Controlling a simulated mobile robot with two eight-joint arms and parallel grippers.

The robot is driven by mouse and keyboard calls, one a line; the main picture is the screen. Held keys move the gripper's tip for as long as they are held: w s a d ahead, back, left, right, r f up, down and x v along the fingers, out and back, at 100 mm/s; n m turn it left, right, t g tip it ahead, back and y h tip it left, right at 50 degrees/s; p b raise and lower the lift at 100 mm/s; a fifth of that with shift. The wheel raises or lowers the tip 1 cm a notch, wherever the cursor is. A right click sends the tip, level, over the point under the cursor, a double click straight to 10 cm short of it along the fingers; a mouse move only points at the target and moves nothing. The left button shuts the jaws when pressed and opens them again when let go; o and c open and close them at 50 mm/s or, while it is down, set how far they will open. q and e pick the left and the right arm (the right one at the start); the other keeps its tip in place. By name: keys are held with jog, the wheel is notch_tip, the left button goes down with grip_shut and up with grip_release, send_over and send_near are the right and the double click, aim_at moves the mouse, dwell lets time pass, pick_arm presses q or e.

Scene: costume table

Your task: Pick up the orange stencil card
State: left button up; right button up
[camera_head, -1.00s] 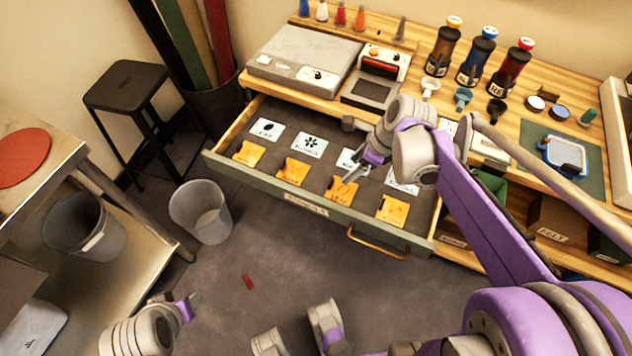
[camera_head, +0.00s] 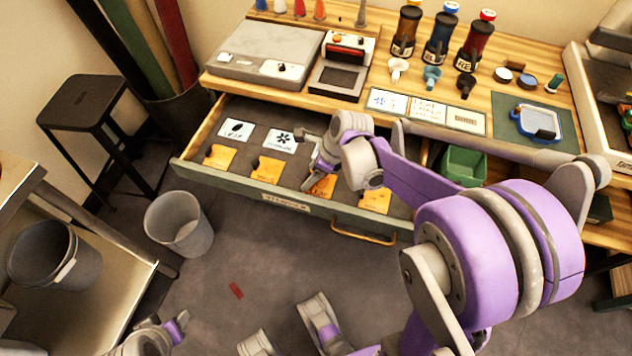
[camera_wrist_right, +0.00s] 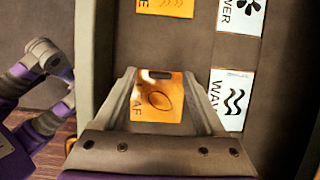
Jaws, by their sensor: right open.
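Several orange stencil cards lie in a row along the front of an open drawer (camera_head: 340,215). One orange stencil card (camera_wrist_right: 160,98) with an oval leaf cutout and a partly covered label ending in "AF" lies between the open fingers of my right gripper (camera_wrist_right: 160,78) in the right wrist view. In the head view my right gripper (camera_head: 318,168) is over the third orange card from the left (camera_head: 321,187), partly covering it. My left gripper (camera_head: 177,323) is at the bottom left, away from the drawer; its jaw state is unclear.
White cards, including a wave card (camera_wrist_right: 232,100) and a flower card (camera_head: 282,141), lie behind the orange row. Another orange card (camera_wrist_right: 165,8) is beside the framed one. The worktop (camera_head: 480,90) holds bottles and a grey device (camera_head: 265,50) above the drawer.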

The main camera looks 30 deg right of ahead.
grip_shut()
dwell(0.3)
